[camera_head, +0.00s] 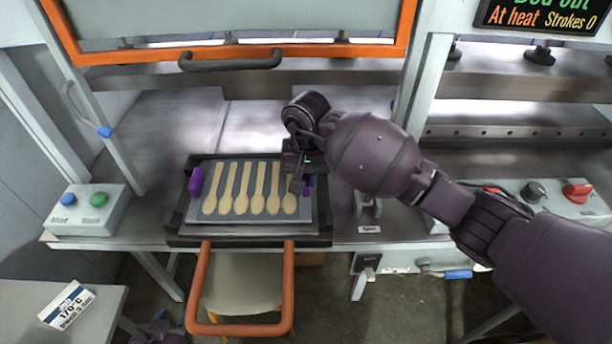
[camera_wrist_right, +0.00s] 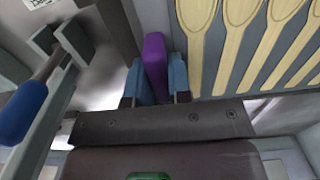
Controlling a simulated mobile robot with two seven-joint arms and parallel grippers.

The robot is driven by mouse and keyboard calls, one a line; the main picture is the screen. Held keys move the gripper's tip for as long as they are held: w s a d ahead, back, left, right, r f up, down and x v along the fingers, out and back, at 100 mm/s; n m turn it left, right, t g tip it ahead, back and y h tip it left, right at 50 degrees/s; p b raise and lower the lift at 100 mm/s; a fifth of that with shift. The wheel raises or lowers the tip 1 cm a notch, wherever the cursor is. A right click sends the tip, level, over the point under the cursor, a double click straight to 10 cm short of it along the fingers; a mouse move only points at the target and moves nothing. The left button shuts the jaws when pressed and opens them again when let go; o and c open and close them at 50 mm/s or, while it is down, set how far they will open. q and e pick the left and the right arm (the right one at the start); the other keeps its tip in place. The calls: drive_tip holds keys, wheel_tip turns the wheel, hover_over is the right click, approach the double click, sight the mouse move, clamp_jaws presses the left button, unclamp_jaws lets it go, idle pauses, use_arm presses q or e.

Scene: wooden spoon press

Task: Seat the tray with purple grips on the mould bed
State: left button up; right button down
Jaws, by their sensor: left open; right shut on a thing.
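The grey tray (camera_head: 241,218) with purple grips carries a row of several wooden spoons. It is over or in the dark frame of the mould bed (camera_head: 190,241), at the press's front edge; I cannot tell whether it rests fully. Its left purple grip (camera_head: 195,182) is free. My right gripper (camera_head: 302,183) is shut on the right purple grip (camera_wrist_right: 155,62), which stands between its two blue fingers in the wrist view. My left gripper (camera_head: 163,322) is low at the bottom edge, well below the tray, open and empty, partly cut off.
An orange-framed guard (camera_head: 240,54) with a dark handle is raised behind the bed. An orange handle loop (camera_head: 202,285) sticks out in front. A button box (camera_head: 90,210) stands left. The display (camera_head: 545,15) reads "Bed out", "At heat", "Strokes 0".

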drive_tip(key=shift+f, duration=0.35)
drive_tip(key=c, duration=1)
unclamp_jaws()
drive_tip(key=shift+o, duration=0.2)
drive_tip(key=shift+r, duration=0.1)
